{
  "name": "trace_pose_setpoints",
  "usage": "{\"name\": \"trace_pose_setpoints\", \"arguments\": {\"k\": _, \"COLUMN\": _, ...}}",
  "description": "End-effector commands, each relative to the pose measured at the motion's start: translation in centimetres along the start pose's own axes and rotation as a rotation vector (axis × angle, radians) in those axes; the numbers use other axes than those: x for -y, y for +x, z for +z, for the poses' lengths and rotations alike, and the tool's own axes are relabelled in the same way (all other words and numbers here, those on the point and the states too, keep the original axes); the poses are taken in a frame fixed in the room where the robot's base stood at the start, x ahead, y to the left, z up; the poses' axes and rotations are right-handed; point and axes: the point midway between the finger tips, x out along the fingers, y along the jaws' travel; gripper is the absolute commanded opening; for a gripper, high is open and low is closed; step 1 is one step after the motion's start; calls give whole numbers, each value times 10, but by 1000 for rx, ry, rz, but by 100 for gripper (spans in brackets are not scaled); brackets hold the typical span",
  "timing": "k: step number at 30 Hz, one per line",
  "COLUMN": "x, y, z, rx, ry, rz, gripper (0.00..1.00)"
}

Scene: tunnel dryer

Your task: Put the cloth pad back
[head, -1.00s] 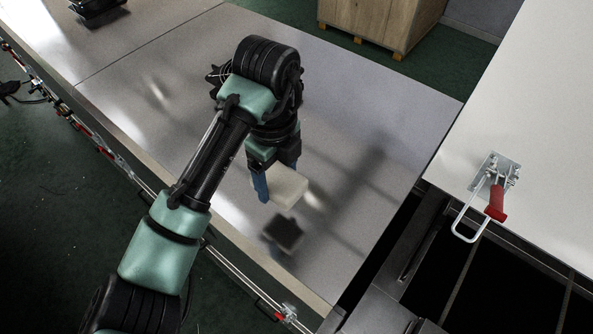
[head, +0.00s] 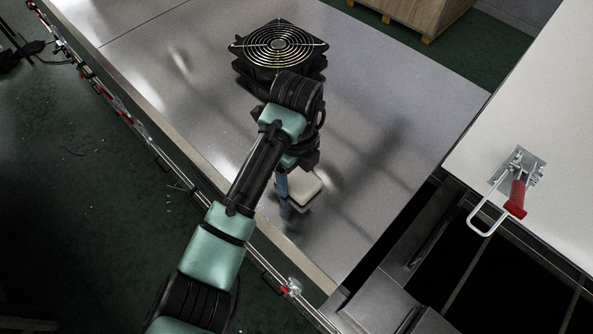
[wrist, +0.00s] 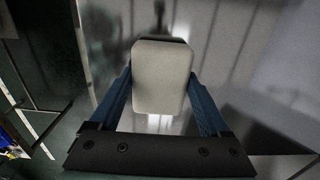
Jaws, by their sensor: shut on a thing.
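The cloth pad (head: 304,188) is a pale, cream block with rounded corners. It is close above the grey metal table (head: 370,200), near the table's front edge; I cannot tell whether it touches the surface. My gripper (head: 290,190) is shut on the pad, with one blue finger showing beside it in the head view. In the wrist view the pad (wrist: 162,76) sits between the two blue fingers of my gripper (wrist: 160,92). The far finger is hidden in the head view.
A black fan with a round wire guard (head: 278,46) stands on the table behind my arm. A toggle clamp with a red handle (head: 516,196) is on the white panel at right, beside a dark opening (head: 500,285). The table right of the pad is clear.

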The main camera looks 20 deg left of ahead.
Motion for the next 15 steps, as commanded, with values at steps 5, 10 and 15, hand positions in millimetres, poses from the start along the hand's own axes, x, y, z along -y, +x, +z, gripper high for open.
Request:
{"name": "trace_pose_setpoints", "arguments": {"k": 5, "x": 0, "y": 1, "z": 0, "rx": 0, "ry": -1, "rz": 0, "gripper": 36}}
{"name": "trace_pose_setpoints", "arguments": {"k": 10, "x": 0, "y": 3, "z": 0, "rx": 0, "ry": -1, "rz": 0, "gripper": 95}}
{"name": "trace_pose_setpoints", "arguments": {"k": 15, "x": 0, "y": 3, "z": 0, "rx": 0, "ry": -1, "rz": 0, "gripper": 100}}
